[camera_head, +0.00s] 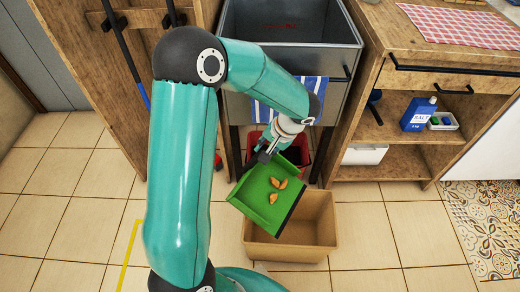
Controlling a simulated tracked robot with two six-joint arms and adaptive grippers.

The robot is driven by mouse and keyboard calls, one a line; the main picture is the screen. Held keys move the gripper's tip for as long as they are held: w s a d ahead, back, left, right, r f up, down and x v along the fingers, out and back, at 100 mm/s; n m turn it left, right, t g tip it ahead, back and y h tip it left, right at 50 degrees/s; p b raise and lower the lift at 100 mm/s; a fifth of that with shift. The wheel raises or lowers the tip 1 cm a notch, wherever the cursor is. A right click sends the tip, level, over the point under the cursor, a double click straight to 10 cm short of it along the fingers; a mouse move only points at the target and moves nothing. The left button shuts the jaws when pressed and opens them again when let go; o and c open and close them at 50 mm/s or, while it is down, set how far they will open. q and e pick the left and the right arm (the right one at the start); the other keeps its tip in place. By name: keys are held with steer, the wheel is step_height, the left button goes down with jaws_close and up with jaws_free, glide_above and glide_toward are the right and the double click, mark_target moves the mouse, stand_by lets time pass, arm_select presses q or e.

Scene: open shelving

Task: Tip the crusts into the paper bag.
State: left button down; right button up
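A green dustpan (256,200) with a dark front lip hangs tilted over the left part of the open brown paper bag (322,238). Several orange-brown crusts (273,198) lie on the pan's floor. My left gripper (266,154) is shut on the dustpan at its back end. The grip is small in view and partly hidden. The bag stands open on the floor, its inside partly covered by the pan. My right gripper is not in view.
A red bin (299,152) stands under the grey sink (295,55), behind the bag. A striped towel (300,97) hangs from the sink. Wooden shelving (400,165) stands at the right, a wooden cabinet at the left. The tiled floor around the bag is mostly clear.

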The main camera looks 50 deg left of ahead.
arm_select(q)
steer(key=w+d+r+g+y, duration=0.1)
steer(key=w+d+y, duration=0.2)
steer(key=d, duration=0.5)
steer(key=w+d+g+y, duration=0.1)
steer(key=w+d+y, duration=0.2)
steer(key=d, duration=0.6)
steer(key=shift+d+r+y, duration=0.2)
steer(key=shift+r+y, duration=0.1)
steer(key=shift+r, duration=0.05)
steer(key=shift+w, duration=0.1)
stand_by(1.2)
